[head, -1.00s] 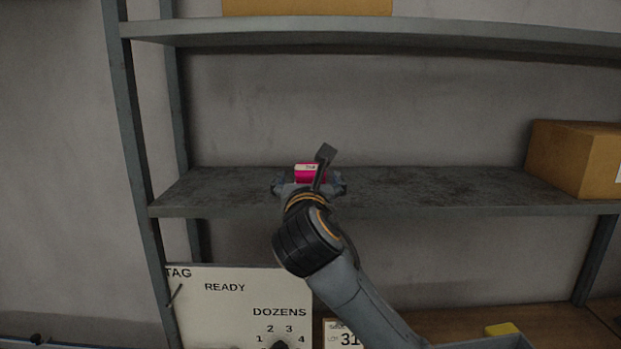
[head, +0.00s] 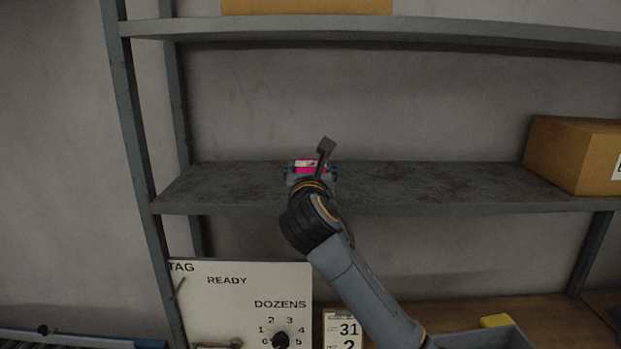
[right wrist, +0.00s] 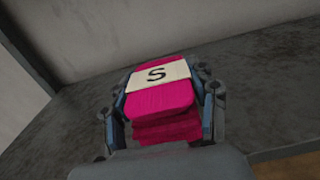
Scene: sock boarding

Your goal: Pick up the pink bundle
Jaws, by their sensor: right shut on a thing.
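The pink bundle (right wrist: 162,104) has a pale band marked "S" around it and fills the space between my right fingers in the right wrist view. My right gripper (right wrist: 160,112) is shut on it, with one finger along each side. In the head view the bundle (head: 308,167) shows just beyond my right gripper (head: 311,175), at the middle shelf (head: 430,183). My right wrist hides its lower part. I cannot tell whether the bundle still touches the shelf. My left gripper is not in view.
A cardboard box (head: 570,155) stands at the right of the middle shelf. Another box (head: 307,6) is on the upper shelf. A white board (head: 235,300) with a "DOZENS" dial stands below, beside a number card (head: 343,330). The shelf between bundle and right box is clear.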

